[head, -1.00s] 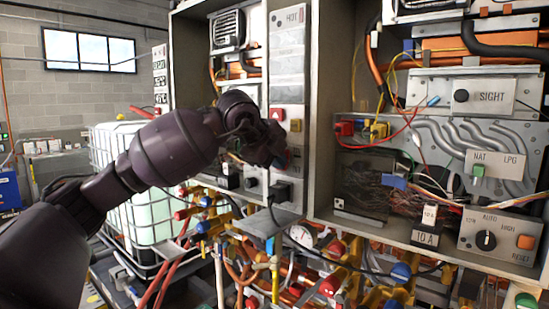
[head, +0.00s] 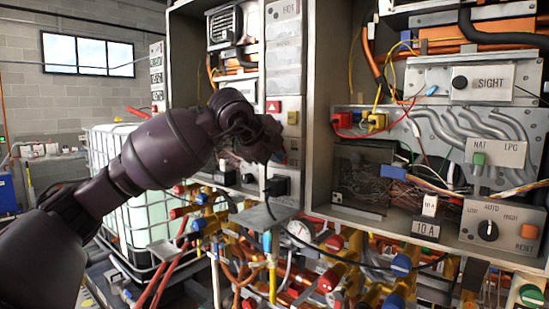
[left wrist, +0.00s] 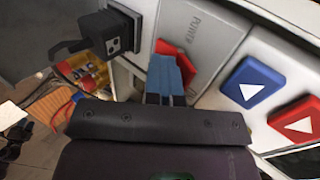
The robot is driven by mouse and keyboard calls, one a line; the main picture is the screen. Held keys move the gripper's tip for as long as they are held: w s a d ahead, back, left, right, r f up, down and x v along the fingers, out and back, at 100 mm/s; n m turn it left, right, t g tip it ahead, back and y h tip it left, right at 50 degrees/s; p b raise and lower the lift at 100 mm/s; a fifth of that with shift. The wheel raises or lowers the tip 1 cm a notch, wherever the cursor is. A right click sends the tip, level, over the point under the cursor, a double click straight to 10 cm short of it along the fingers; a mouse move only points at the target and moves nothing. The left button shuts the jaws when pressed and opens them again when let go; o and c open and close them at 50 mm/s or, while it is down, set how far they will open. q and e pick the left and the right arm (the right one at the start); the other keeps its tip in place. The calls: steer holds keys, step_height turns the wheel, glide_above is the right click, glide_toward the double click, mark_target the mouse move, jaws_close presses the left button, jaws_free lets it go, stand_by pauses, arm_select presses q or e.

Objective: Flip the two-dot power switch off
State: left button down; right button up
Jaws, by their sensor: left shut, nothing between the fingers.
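The power switch is a red rocker (left wrist: 175,50) on a light grey plate (left wrist: 212,35) lettered "Power" in the left wrist view. My left gripper (left wrist: 168,85) is shut and empty, its blue fingertips right at the rocker and covering part of it. I cannot tell whether they touch, which way the rocker is tipped, or make out any dots on its plate. In the head view my left gripper (head: 272,152) is in front of the narrow control panel (head: 285,62) and hides the switch. My right gripper is in neither view.
A black plug (left wrist: 122,35) with a cable sits beside the switch. On the other side are a blue button (left wrist: 252,85) and a red button (left wrist: 297,122) with white triangles. Pipes and valves (head: 325,283) crowd the space below the panel.

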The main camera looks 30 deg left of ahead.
arm_select(q)
steer(key=shift+r, duration=0.25)
steer(key=shift+r+p, duration=0.35)
steer(key=shift+r, duration=0.4)
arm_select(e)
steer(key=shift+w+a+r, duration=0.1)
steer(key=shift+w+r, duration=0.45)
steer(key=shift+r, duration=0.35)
arm_select(q)
steer(key=shift+a, duration=0.1)
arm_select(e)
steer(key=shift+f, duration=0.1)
